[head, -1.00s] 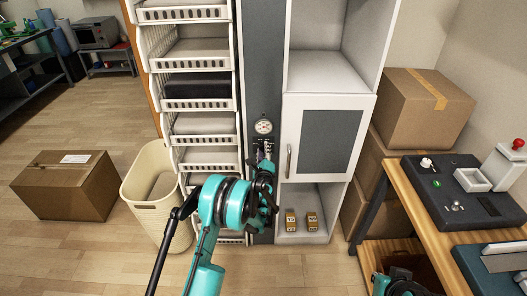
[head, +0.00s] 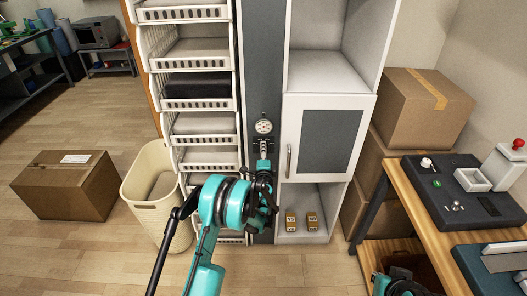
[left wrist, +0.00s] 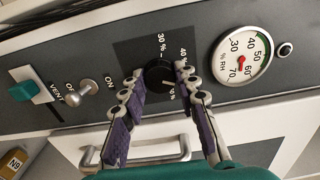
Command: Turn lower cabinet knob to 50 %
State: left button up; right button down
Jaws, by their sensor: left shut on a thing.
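The black round cabinet knob (left wrist: 158,76) sits on a dark panel with printed marks around it, 30 % and 40 % among them. My left gripper (left wrist: 162,78) is shut on the knob, with one purple-padded finger on each side. A short pale mark shows on the knob's lower right; the label beside it is partly covered. In the head view my left gripper (head: 263,165) is in front of the grey cabinet strip, below the dial, and the knob is hidden there. A dark part of my right gripper (head: 405,287) shows at the bottom edge; its jaws are not clear.
A % RH gauge (left wrist: 241,57) is right of the knob. A metal toggle switch (left wrist: 85,94) and a teal vent switch (left wrist: 24,91) are left of it. A cabinet door handle (head: 289,161) is close by. A white basket rack (head: 203,125) stands to the left.

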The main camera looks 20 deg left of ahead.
dwell(0.4)
pick_arm(q)
jog(key=o, duration=1.2)
jog(key=shift+c, duration=0.2)
jog(key=v, duration=0.7)
jog(key=shift+s, duration=0.25)
